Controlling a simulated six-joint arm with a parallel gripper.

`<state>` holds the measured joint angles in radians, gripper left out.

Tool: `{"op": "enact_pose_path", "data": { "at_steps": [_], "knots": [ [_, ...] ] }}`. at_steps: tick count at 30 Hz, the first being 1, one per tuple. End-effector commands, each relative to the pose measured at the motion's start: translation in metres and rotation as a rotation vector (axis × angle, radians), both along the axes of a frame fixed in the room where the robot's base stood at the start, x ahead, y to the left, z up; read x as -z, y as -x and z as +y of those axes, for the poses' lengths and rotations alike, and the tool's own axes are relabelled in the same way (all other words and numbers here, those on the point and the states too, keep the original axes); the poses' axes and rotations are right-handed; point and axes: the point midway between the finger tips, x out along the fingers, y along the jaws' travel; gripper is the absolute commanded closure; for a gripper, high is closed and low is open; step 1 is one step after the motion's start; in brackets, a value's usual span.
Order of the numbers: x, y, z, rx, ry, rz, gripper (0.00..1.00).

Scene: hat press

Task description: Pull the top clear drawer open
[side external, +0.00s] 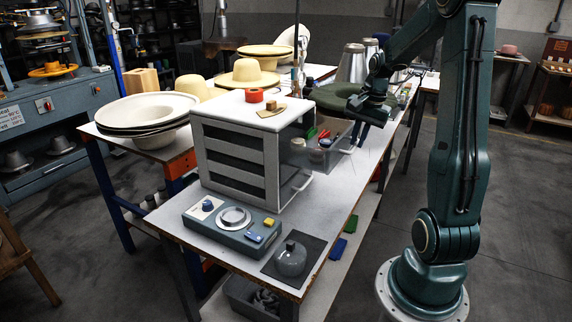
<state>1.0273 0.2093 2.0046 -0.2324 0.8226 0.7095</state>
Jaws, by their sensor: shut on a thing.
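A white drawer cabinet (237,115) with dark slots in its side stands on the bench. Its top clear drawer (318,163) sticks out to the right and is open, with small coloured items inside. My gripper (359,136) is at the outer end of this drawer, fingers pointing down, shut on its handle. The fingertips are small and dark, so the exact grip on the handle is hard to see. A lower clear drawer (290,192) with a pale handle shows below, close to the cabinet.
Red tape (254,95) and a small wooden piece (271,108) lie on the cabinet. A control box (232,222) and a grey knobbed weight (290,259) are in front. Hats (248,74) and stacked brims (147,110) stand behind and left.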

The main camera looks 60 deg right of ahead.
Motion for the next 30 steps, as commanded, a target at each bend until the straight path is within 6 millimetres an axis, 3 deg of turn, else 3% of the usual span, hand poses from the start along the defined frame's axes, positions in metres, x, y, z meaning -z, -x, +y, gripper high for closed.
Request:
{"op": "enact_pose_path", "data": {
  "at_steps": [9, 10, 12, 23, 30],
  "knots": [
    [-0.002, 0.001, -0.001, 0.001, 0.007, -0.004, 1.0],
    [-0.002, 0.001, -0.001, 0.001, 0.007, -0.004, 0.89],
    [-0.001, 0.001, -0.001, 0.001, 0.006, -0.004, 0.81],
    [-0.002, 0.002, 0.0, 0.001, 0.003, -0.002, 0.81],
    [-0.019, 0.005, -0.001, 0.0, 0.005, -0.004, 0.81]
  ]
}}
